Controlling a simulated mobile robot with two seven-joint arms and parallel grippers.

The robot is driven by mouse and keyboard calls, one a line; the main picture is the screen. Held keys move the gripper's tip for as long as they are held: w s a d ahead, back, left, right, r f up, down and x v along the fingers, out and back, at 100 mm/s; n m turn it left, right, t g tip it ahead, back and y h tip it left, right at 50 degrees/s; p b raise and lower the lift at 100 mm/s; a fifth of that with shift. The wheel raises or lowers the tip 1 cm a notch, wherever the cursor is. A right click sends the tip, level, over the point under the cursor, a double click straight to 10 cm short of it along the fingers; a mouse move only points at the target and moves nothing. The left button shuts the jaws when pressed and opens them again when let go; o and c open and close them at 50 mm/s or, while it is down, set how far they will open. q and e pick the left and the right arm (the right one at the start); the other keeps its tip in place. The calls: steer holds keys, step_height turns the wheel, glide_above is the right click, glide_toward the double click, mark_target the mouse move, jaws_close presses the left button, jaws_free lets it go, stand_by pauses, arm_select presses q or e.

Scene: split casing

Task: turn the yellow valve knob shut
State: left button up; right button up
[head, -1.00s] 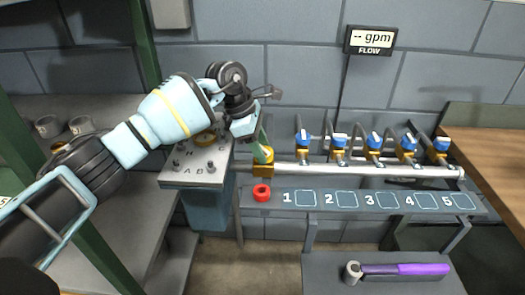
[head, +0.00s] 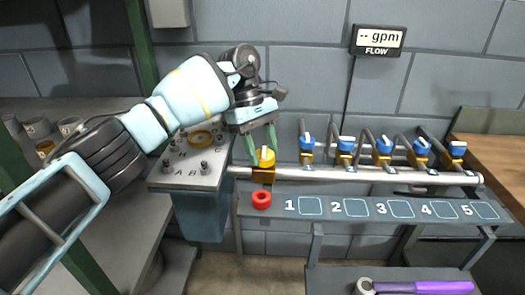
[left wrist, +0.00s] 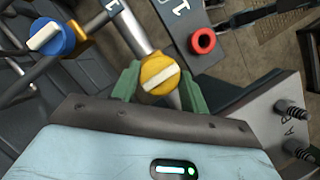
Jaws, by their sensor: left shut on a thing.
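The yellow valve knob (head: 265,158) sits on a brass body at the left end of the silver pipe. In the left wrist view the yellow knob (left wrist: 160,74) shows a pale bar across its round face. My left gripper (head: 264,148) reaches down over the knob, with one green finger on each side. In the left wrist view, the green fingers of my left gripper (left wrist: 161,86) flank the knob, and it is shut on it. My right gripper is in neither view.
Several blue-handled valves (head: 346,144) stand along the pipe (head: 350,174) to the right. A red ring (head: 261,200) lies on the numbered shelf (head: 275,212) below. A grey block (head: 170,180) with posts stands left. A purple-handled tool (head: 425,287) lies lower right. A FLOW display (head: 378,40) reads "-- gpm".

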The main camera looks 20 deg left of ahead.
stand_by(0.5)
arm_select(q)
steer(key=o, duration=1)
steer(key=v, duration=0.7)
steer(key=shift+r, duration=0.35)
steer(key=shift+a, duration=0.1)
